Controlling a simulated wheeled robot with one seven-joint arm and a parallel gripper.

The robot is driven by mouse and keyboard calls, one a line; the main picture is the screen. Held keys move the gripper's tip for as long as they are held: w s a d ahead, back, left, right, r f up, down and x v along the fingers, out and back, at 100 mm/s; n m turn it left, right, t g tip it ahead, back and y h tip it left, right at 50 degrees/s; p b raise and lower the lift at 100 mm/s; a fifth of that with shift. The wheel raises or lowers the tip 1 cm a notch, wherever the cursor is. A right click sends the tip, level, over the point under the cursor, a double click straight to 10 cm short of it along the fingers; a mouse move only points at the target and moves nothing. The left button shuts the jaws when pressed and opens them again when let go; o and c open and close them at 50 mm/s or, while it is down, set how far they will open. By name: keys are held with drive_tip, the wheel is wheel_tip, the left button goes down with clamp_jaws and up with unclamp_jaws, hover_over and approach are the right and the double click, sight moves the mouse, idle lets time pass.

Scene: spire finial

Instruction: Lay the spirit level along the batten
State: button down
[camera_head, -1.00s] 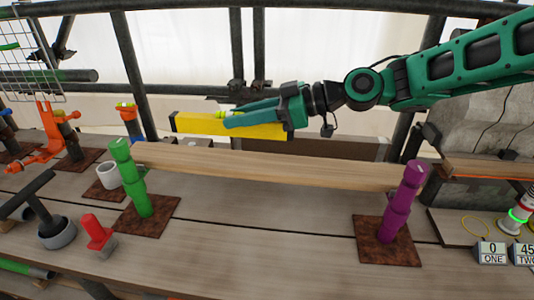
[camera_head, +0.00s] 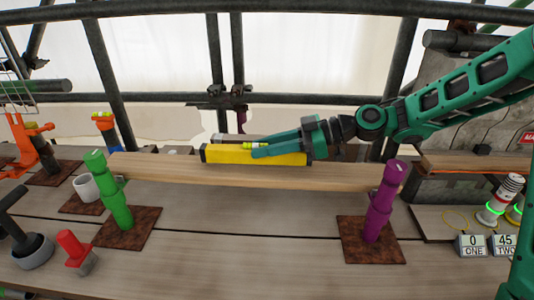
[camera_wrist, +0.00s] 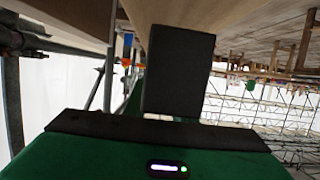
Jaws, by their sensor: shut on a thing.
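The batten spans between a green post (camera_head: 116,190) and a purple post (camera_head: 379,202). In the wrist view a dark block (camera_wrist: 178,70), perhaps the level's end, fills the middle.
The posts stand on rusty brown plates on a plank deck (camera_head: 240,215). A red-handled tool (camera_head: 74,252) and a white cup (camera_head: 86,187) are at the left. Number blocks (camera_head: 471,245) and a glowing lamp (camera_head: 496,210) stand at the right. Dark scaffold tubes (camera_head: 216,70) rise behind.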

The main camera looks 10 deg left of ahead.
drive_tip(key=shift+f, duration=1)
drive_tip(key=c, duration=1.5)
unclamp_jaws()
drive_tip(key=v, duration=1.2)
drive_tip(key=shift+a, duration=0.1)
